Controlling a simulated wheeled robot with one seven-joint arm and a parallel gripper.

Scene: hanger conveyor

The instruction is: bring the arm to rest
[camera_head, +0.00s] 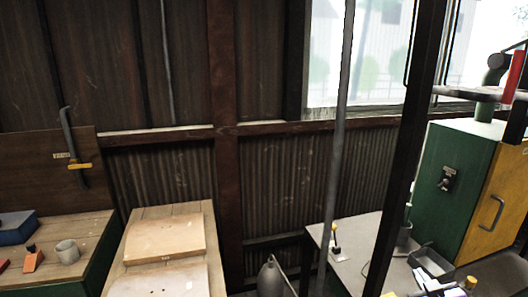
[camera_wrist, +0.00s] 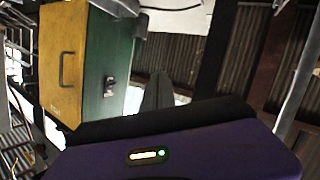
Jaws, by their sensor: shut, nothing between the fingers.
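My gripper (camera_wrist: 158,92) shows in the wrist view as a dark grey wedge beyond my purple wrist housing. Its fingers look closed together, with nothing seen between them. The housing carries a small lit yellow and green indicator and hides the lower part of that view. The same cabinet (camera_head: 462,185) stands at the right of the head view. I cannot make out my gripper in the head view.
A workbench with a grey cup (camera_head: 67,251) stands at left, beside a wooden stand with pale boards (camera_head: 165,239). A grey table (camera_head: 345,262) stands before the cabinet. A thin grey pole (camera_head: 338,130) and a dark post (camera_head: 408,150) cross the view before the corrugated wall.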

